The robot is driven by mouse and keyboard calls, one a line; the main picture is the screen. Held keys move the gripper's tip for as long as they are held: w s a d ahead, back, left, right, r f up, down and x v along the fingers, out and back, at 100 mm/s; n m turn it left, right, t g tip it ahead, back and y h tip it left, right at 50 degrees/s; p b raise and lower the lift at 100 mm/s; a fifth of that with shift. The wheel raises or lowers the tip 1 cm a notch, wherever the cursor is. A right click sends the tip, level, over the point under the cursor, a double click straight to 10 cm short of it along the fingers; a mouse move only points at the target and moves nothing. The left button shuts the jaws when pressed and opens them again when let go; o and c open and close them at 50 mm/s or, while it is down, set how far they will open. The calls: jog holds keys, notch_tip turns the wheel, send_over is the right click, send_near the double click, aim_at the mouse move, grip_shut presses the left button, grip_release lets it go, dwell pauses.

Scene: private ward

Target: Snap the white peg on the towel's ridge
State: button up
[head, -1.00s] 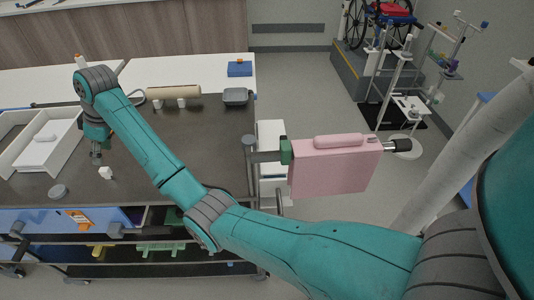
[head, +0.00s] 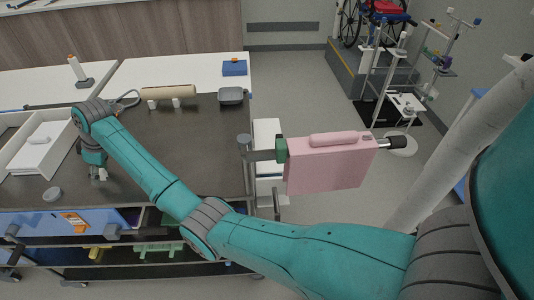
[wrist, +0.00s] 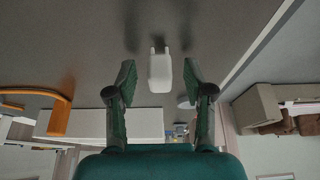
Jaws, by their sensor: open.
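The white peg (wrist: 160,72) is between and just beyond my fingertips in the wrist view, with a gap on each side. My gripper (wrist: 159,84) is open and empty. In the head view my gripper (head: 98,176) is low over the dark tabletop at the left, and the peg is hard to tell from the fingertips there. The pink towel (head: 325,172) hangs on a bar off the table's right side. Its rounded ridge (head: 334,139) runs along the top.
A beige roll (head: 168,92) and grey dish (head: 231,95) are at the back. The table's middle right is clear.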

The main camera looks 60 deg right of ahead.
grip_shut()
jog(key=shift+r, duration=2.05)
jog(key=shift+r, duration=2.5)
